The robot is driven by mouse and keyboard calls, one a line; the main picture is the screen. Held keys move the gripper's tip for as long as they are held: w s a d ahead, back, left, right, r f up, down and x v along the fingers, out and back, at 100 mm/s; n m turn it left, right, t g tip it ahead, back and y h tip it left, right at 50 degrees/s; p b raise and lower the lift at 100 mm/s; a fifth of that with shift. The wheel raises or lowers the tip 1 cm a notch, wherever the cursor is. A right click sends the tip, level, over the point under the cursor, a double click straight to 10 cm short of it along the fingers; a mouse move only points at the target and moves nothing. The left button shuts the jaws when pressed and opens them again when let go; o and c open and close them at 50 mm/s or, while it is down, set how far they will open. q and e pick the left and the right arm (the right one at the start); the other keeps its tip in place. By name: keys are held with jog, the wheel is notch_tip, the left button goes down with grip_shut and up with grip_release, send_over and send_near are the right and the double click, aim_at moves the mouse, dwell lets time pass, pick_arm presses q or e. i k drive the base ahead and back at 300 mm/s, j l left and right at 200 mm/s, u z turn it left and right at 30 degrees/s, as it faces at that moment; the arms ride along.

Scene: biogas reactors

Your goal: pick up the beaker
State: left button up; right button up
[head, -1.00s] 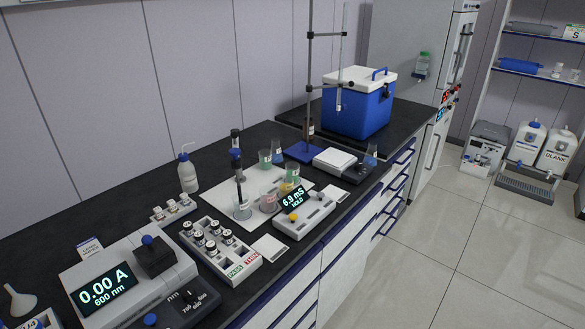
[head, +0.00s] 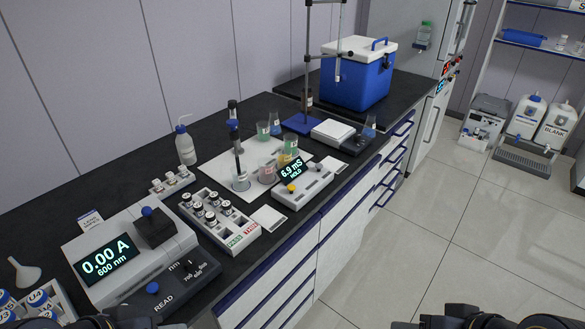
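Several beakers stand on a white mat (head: 213,153) on the black bench. A clear beaker (head: 241,182) with a dark probe in it is at the front left, beside a pinkish beaker (head: 267,174). A yellow beaker (head: 284,159) and green beakers (head: 291,145) (head: 263,131) stand behind. A blue beaker (head: 370,127) stands apart, right of the scale. Which beaker is meant cannot be told. Dark parts of my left gripper (head: 125,317) and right gripper (head: 485,318) show at the bottom edge, far from the beakers. Their fingers are cut off or hidden.
A meter (head: 303,187) reading 6.9 mS stands right of the mat. A vial rack (head: 222,222), a photometer (head: 131,259), a wash bottle (head: 185,146), a stand with a blue base (head: 303,123) and a blue cooler (head: 358,78) share the bench.

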aim_at(291, 145)
jog(key=u, duration=0.6)
jog(key=i+l+u, duration=0.1)
jog(key=u, duration=0.3)
jog(key=l+u, duration=0.4)
jog(key=i+l+u, duration=0.1)
jog(key=u, duration=0.3)
jog(key=l+u, duration=0.5)
jog(key=l, duration=0.3)
jog(key=k+l, duration=0.15)
jog(key=l, duration=0.25)
jog(key=l+u, duration=0.15)
jog(key=l, duration=0.25)
jog(key=k+l+u, duration=0.1)
jog(key=l, duration=0.3)
jog(key=k+l, duration=0.15)
jog(key=l, duration=0.25)
jog(key=u, duration=0.05)
